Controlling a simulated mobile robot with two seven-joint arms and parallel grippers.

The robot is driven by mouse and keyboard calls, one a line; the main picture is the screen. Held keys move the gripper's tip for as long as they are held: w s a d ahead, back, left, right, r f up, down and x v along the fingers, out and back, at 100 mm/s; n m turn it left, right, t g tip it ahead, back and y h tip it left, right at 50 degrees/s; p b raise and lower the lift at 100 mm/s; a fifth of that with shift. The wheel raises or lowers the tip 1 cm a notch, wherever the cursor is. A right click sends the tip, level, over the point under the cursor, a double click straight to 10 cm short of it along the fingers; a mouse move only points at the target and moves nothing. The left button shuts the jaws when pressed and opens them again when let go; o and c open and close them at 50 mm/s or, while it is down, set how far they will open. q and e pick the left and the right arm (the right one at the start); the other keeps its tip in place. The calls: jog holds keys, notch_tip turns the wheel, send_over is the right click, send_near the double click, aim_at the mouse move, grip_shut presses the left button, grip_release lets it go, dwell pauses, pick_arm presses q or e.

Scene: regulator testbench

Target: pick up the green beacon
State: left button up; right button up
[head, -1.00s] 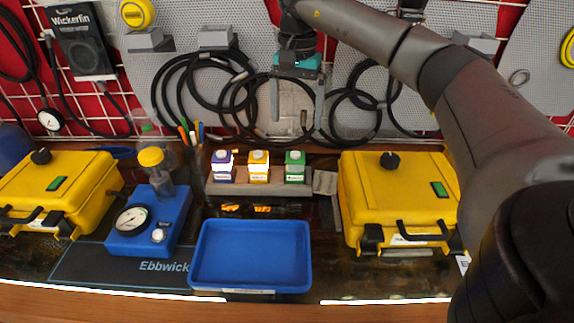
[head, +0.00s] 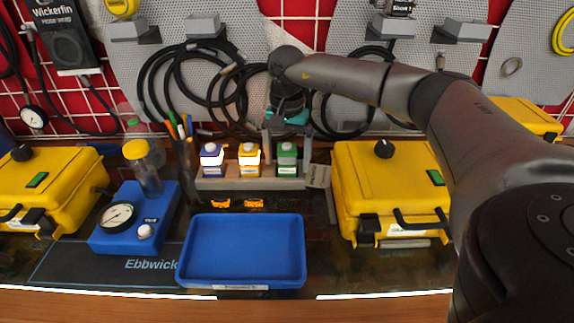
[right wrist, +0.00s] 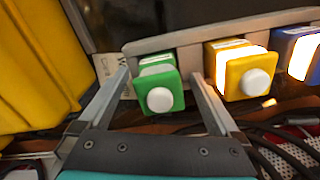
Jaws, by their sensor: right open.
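The green beacon (head: 287,160) stands at the right end of a low rack (head: 232,184), beside the yellow beacon (head: 249,160) and the blue beacon (head: 212,160). In the right wrist view the green beacon (right wrist: 159,90) shows a white round button and lies between the two fingers. My right gripper (head: 287,150) is open. In the right wrist view my right gripper (right wrist: 162,82) has a finger on either side of the green beacon, with visible gaps and no contact that I can make out. My left gripper is not in view.
A yellow case (head: 390,185) stands just right of the rack, and another yellow case (head: 45,185) is at the left. An empty blue tray (head: 243,250) lies in front. A blue gauge box (head: 135,220) stands left of it. Black cables (head: 160,85) hang on the wall behind.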

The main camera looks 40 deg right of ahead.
grip_shut()
dwell(0.8)
